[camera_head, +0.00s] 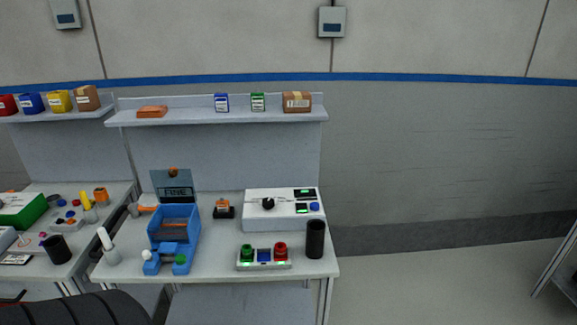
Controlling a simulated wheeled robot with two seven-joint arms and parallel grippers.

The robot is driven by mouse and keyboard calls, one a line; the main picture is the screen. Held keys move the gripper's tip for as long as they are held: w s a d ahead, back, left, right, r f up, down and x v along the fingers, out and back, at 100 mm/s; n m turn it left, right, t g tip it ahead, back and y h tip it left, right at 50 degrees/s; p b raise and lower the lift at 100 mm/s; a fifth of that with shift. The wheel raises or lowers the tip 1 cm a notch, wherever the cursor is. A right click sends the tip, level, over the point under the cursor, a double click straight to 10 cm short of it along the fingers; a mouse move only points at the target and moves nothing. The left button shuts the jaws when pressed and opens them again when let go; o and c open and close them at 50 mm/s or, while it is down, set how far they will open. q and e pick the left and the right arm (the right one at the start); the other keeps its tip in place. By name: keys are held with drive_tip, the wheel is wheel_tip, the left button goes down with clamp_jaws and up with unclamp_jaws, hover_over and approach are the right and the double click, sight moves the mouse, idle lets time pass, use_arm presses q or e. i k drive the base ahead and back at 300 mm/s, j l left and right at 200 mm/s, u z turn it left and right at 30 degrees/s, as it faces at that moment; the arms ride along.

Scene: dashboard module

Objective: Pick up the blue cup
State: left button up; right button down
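I cannot make out a clear blue cup. The closest match is a blue container (31,103) with a white label on the left shelf, between a red container (7,105) and a yellow container (59,101). It is too small to tell whether it is a cup. A black cylinder (315,240), cup-like in shape, stands upright at the right end of the middle table. Another dark cylinder (56,249) stands tilted in the picture on the left table. Neither of my grippers shows in the head view.
The middle table (215,272) holds a blue machine (177,228), a white control box (284,208) and a button panel (263,258). The upper shelf (180,118) carries small boxes. Open floor (430,285) lies to the right, with another table's edge at far right.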

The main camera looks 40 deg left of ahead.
sight(31, 103)
drive_tip(key=i+l+z, duration=0.2)
drive_tip(key=i+z, duration=0.15)
drive_tip(key=i, duration=0.35)
drive_tip(key=i+z, duration=0.4)
drive_tip(key=i, duration=0.3)
drive_tip(key=i+u, duration=0.25)
drive_tip(key=u, duration=0.15)
drive_tip(key=i+u, duration=0.55)
drive_tip(key=u, duration=0.2)
drive_tip(key=i+l+u, duration=0.35)
drive_tip(key=i+u, duration=0.15)
drive_tip(key=u, duration=0.25)
drive_tip(key=i+u, duration=0.2)
drive_tip(key=u, duration=0.2)
drive_tip(key=i+u, duration=0.15)
drive_tip(key=u, duration=0.3)
drive_tip(key=i+l+u, duration=0.15)
drive_tip(key=u, duration=0.25)
drive_tip(key=i+l+u, duration=0.1)
drive_tip(key=u, duration=0.3)
drive_tip(key=i+l+u, duration=0.25)
drive_tip(key=u, duration=0.25)
drive_tip(key=i+l+u, duration=0.25)
drive_tip(key=u, duration=0.2)
drive_tip(key=i+l+u, duration=0.15)
drive_tip(key=l+u, duration=0.35)
drive_tip(key=i+l+u, duration=0.1)
drive_tip(key=l+u, duration=0.35)
drive_tip(key=i+l+u, duration=0.25)
drive_tip(key=l, duration=0.3)
